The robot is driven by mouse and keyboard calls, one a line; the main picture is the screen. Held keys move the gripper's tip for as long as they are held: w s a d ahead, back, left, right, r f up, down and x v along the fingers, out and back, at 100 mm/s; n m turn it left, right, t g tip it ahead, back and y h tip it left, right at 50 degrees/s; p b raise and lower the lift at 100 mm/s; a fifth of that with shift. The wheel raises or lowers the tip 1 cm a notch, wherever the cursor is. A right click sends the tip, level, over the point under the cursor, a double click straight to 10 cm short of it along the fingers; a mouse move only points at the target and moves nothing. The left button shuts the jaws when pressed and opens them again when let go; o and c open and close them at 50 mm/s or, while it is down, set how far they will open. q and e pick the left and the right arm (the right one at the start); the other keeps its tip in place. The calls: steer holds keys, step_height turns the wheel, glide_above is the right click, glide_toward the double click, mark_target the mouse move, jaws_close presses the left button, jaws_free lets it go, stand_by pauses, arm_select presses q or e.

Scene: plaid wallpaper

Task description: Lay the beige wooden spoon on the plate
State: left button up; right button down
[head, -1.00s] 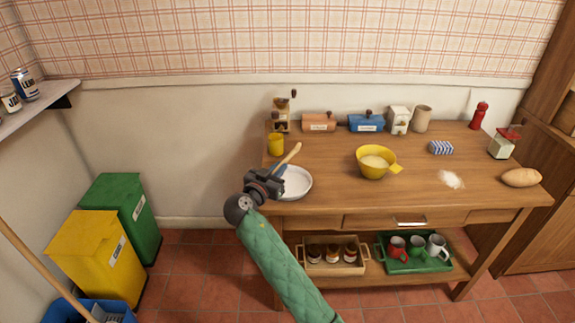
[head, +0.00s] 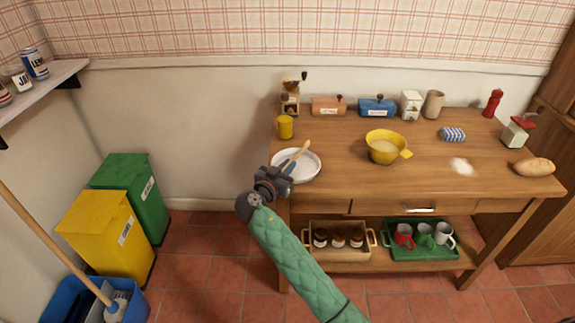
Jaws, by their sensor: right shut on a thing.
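The beige wooden spoon (head: 301,151) is held in my right gripper (head: 284,173), which is shut on it. The spoon points up and to the right, over the white plate (head: 311,171). The plate sits at the left front corner of the wooden table, and my gripper covers part of its left side. I cannot tell whether the spoon touches the plate. My left gripper is not in view.
A yellow cup (head: 285,127) stands behind the plate. A yellow bowl (head: 384,150) stands to its right, with bare tabletop (head: 345,180) between. A coffee grinder (head: 290,100) and several containers line the back. Bread (head: 534,167) lies at the right.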

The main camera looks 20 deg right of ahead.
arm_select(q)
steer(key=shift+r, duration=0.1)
arm_select(e)
steer(key=c, duration=1.4)
jaws_free()
steer(key=shift+c, duration=0.2)
steer(key=b+v, duration=0.1)
steer(key=v, duration=0.4)
steer(key=shift+a+f+b, duration=0.1)
steer(key=shift+f+b, duration=0.05)
steer(key=shift+b, duration=0.15)
steer(key=shift+v, duration=0.9)
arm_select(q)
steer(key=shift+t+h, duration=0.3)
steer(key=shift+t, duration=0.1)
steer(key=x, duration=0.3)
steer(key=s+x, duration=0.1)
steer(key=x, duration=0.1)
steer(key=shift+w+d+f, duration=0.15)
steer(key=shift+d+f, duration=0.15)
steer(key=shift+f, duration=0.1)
arm_select(e)
steer(key=shift+s+a, duration=0.25)
steer(key=shift+s, duration=0.15)
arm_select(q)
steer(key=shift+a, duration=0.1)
arm_select(e)
steer(key=shift+a, duration=0.1)
